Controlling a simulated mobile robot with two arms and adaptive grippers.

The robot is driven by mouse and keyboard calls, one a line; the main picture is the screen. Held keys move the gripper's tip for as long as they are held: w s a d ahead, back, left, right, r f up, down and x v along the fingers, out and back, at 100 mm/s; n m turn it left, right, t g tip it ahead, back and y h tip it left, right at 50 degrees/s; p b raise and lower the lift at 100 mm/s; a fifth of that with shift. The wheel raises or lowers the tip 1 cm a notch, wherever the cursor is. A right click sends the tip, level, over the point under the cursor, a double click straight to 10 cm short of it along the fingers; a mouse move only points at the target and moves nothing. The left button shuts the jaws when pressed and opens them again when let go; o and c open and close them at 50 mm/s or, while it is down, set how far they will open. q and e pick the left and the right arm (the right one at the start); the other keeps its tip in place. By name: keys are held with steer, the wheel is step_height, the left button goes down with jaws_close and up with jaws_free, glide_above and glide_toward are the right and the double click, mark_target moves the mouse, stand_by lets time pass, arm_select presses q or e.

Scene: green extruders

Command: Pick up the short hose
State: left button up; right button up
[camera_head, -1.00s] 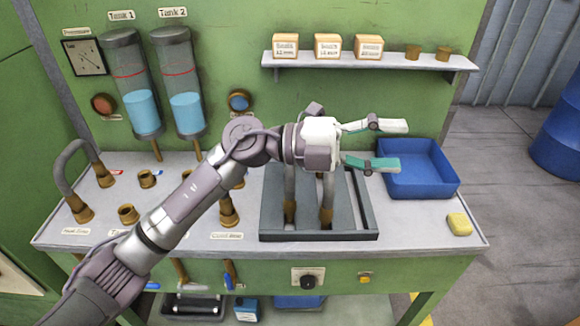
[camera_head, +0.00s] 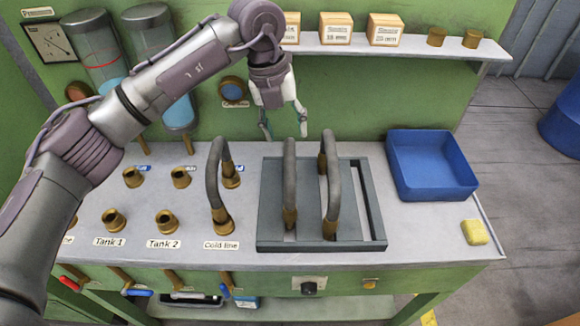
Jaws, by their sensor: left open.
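Two grey hoses with brass ends stand as upright arches in the dark grey tray (camera_head: 265,215): a left hose (camera_head: 290,165) and a right hose (camera_head: 332,170). A third grey hose (camera_head: 213,165) arches between brass ports at the Cold line label. I cannot tell for sure from the picture which one is the short hose. My left gripper (camera_head: 284,125) points down, open and empty, above and behind the tray, apart from the hoses. My right gripper is not in view.
A blue bin (camera_head: 430,165) and a yellow sponge (camera_head: 475,232) are at the right of the bench. A shelf (camera_head: 420,48) with boxes runs along the green wall behind. Several bare brass ports, such as one at Tank 2 (camera_head: 166,221), stand at left.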

mark_target(289, 151)
arm_select(q)
steer(key=shift+w+d+f, duration=0.1)
steer(key=shift+w+f, duration=0.15)
steer(key=shift+f, duration=0.4)
steer(key=shift+w+d+f, duration=0.1)
steer(key=shift+w+f, duration=0.1)
steer(key=shift+f, duration=0.4)
steer(key=shift+s+f+p, duration=0.25)
steer(key=shift+f+p, duration=0.7)
steer(key=shift+p, duration=0.25)
steer(key=f, duration=0.1)
steer(key=f+p, duration=0.1)
steer(key=shift+s+d+f, duration=0.1)
steer(key=shift+d+f, duration=0.1)
steer(key=shift+f, duration=0.1)
steer(key=shift+d+f, duration=0.1)
steer(key=shift+f, duration=0.4)
steer(key=c, duration=0.6)
jaws_close()
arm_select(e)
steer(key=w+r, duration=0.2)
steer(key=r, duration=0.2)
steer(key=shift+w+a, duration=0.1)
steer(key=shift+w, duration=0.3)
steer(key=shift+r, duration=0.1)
